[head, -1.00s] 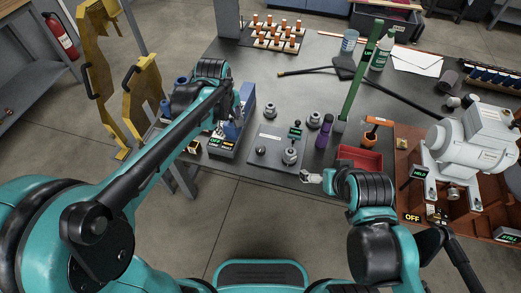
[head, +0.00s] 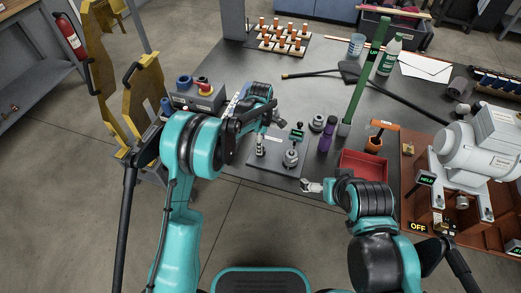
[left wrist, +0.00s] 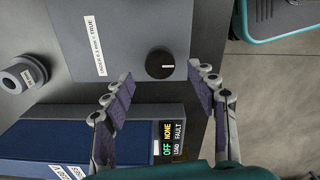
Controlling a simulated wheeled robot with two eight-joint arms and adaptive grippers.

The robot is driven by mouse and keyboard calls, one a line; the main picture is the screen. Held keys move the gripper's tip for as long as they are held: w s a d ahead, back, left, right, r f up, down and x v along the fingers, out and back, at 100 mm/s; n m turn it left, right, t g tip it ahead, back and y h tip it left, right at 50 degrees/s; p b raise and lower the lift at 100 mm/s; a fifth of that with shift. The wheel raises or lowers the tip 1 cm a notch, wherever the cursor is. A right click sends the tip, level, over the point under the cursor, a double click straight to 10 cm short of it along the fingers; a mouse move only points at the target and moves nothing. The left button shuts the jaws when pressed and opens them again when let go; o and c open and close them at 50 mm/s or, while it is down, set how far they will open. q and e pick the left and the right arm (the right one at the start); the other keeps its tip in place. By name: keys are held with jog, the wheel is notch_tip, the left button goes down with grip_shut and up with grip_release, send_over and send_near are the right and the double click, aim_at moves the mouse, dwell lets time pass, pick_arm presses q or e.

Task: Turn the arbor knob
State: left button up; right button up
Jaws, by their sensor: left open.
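The black round knob (left wrist: 160,64) with a white index line sits on a grey plate (left wrist: 120,30) bearing a white printed label. The plate also shows in the head view (head: 268,171); there my left gripper covers the knob's place. My left gripper (left wrist: 160,77) is open, its fingertips on either side of the knob in the left wrist view, with nothing between the pads nearer the camera. Whether the tips touch the knob I cannot tell. In the head view my left gripper (head: 261,146) points down over the plate. My right gripper (head: 312,186) is by the table's front edge; its jaws are too small to read.
A metal fitting (head: 291,159) and a small display post (head: 297,134) stand on the plate, right of my left gripper. A purple bottle (head: 326,138) and red tray (head: 362,166) are further right. A blue-topped box (left wrist: 80,146) with an OFF/NONE display lies close to my left fingers.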

pick_arm(q)
notch_tip(320, 180, down, 4)
jog(key=shift+b, duration=0.65)
jog(key=shift+r, duration=0.1)
jog(key=c, duration=1.2)
jog(key=shift+o, duration=0.2)
